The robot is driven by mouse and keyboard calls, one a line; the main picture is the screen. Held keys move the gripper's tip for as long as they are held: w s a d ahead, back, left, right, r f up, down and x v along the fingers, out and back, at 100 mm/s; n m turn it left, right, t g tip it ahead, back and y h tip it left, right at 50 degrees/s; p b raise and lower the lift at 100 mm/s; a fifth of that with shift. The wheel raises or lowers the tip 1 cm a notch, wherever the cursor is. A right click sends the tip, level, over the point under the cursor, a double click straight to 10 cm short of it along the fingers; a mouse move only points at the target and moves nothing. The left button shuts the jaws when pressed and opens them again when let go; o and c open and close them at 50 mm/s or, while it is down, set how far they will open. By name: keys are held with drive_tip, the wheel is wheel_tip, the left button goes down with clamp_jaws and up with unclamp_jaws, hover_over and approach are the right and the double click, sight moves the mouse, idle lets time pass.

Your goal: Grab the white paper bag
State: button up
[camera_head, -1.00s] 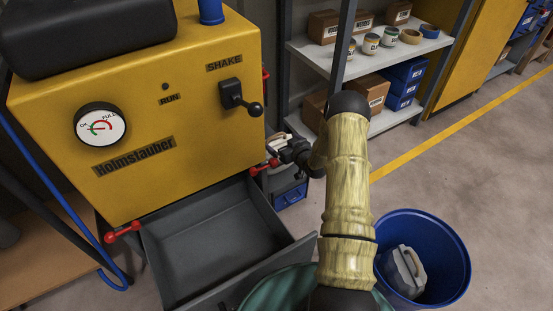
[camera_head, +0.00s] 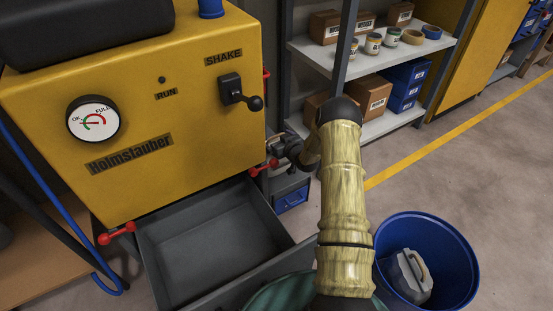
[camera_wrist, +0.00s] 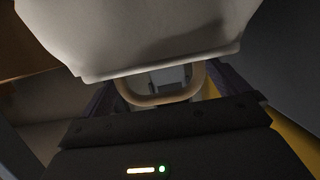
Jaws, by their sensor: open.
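The white paper bag (camera_wrist: 150,35) fills the upper middle of the wrist view, close to the camera. Its tan looped handle (camera_wrist: 165,100) hangs from the lower edge, between the two dark fingers of my gripper (camera_wrist: 163,88). The fingers are apart, one on each side of the loop; I cannot tell whether they touch it. In the head view my gripper (camera_head: 283,150) is beside the right side of the yellow machine, partly hidden by it and by my arm. I cannot make out the bag in the head view.
The yellow machine (camera_head: 190,110) stands at left, its grey drawer (camera_head: 210,240) open below red-handled clamps. Grey shelving (camera_head: 385,125) with boxes and jars is behind my arm. A blue bin (camera_head: 455,260) holding a grey canister (camera_head: 408,275) stands at right. Floor beyond it is clear.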

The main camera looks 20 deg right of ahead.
idle(0.3)
drive_tip(key=c, duration=1.1)
drive_tip(key=shift+a, duration=0.1)
drive_tip(key=shift+r, duration=0.1)
